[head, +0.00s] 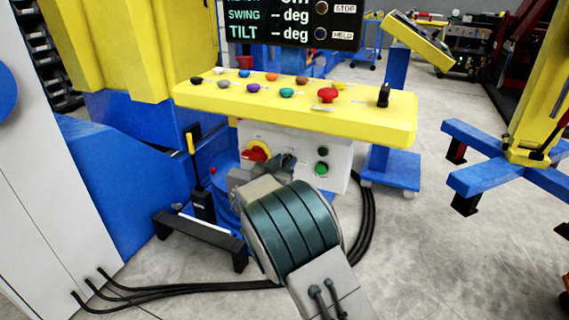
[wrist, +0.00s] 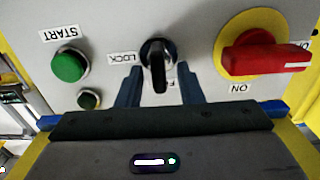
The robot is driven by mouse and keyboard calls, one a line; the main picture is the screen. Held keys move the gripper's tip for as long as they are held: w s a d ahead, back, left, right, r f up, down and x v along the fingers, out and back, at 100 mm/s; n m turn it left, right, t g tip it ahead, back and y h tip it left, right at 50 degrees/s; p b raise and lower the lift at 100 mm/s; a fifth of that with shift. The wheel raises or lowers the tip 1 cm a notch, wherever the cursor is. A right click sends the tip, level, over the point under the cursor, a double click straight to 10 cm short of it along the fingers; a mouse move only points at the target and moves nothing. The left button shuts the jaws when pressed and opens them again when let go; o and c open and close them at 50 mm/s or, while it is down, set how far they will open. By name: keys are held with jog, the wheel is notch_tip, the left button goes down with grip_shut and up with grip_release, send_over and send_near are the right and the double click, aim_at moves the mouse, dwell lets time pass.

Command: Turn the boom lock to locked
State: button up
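The boom lock is a black selector knob (wrist: 158,66) on the grey-white panel in the wrist view. Its handle stands upright in the picture, its near end toward my gripper. A LOCK label (wrist: 122,58) is left of it; a label starting with F is below right, partly hidden. My gripper (wrist: 162,84) is open, one dark blue finger on each side of the knob's lower end, with gaps showing. Whether the fingertips reach past the handle is unclear. In the head view my gripper (head: 284,162) is at the panel's front and hides the knob.
In the wrist view a red rotary switch (wrist: 265,52) on yellow is close on the right. A green START button (wrist: 70,65) and a smaller dark green button (wrist: 89,99) are on the left. A yellow console (head: 300,105) with coloured knobs overhangs the panel in the head view.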

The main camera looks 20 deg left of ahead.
jog(key=shift+w, duration=0.35)
grip_shut()
